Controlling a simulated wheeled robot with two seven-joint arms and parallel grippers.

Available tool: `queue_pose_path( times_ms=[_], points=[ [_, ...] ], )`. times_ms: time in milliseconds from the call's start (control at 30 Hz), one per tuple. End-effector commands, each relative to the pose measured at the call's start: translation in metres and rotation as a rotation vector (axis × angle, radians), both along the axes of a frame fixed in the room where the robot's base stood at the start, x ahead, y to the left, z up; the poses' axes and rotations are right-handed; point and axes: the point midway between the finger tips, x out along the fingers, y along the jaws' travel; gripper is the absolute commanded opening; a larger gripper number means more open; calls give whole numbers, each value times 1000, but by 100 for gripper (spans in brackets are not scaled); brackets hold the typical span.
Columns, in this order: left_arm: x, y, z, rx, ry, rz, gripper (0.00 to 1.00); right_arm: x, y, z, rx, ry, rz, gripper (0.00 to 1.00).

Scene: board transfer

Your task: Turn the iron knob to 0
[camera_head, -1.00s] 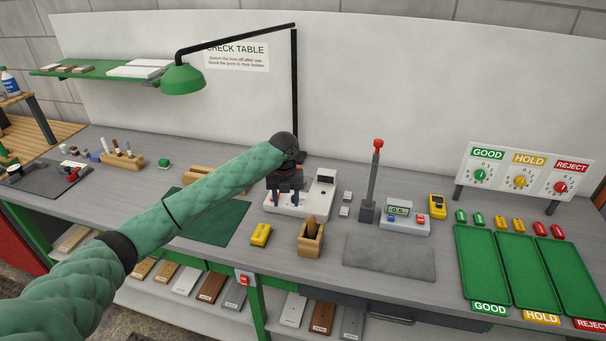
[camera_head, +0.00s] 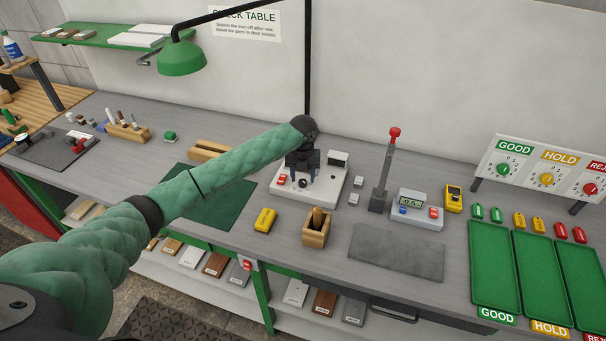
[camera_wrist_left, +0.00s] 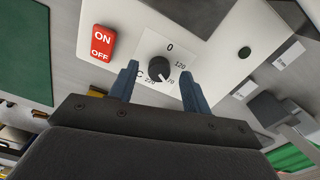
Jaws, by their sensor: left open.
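The iron knob (camera_head: 303,183) is a round black dial on the white soldering station (camera_head: 329,188). In the left wrist view the knob (camera_wrist_left: 158,69) sits on a white scale plate with 0 at the top, 120 at right and 220 at lower left. Its white mark points to the lower right, away from 0, near a partly readable label. My left gripper (camera_head: 303,170) is open over the station. In the wrist view its two blue-grey fingers (camera_wrist_left: 160,80) stand on either side of the knob, apart from it. My right gripper is not in view.
A red ON/OFF switch (camera_wrist_left: 102,43) is left of the knob. A wooden holder (camera_head: 316,232), yellow block (camera_head: 264,220), red-topped lever (camera_head: 385,170) and meter (camera_head: 417,210) stand close by. A green lamp (camera_head: 181,59) hangs at the back left. A grey mat (camera_head: 396,252) lies bare.

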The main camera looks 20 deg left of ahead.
Motion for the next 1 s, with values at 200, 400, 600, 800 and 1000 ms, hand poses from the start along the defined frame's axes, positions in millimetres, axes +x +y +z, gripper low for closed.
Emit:
queue_pose_path(
  times_ms=[200, 400, 600, 800, 1000],
  points=[
    [-1, 0, -12, 0, 1, -1, 48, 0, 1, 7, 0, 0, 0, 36],
    [-1, 0, -14, 0, 1, -1, 48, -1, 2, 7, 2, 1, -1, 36],
    [-1, 0, -14, 0, 0, -1, 19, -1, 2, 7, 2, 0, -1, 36],
    [0, 0, -13, 0, 1, 1, 4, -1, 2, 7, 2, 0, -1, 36],
    [0, 0, -13, 0, 0, 35, 4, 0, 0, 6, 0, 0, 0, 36]
  ],
)
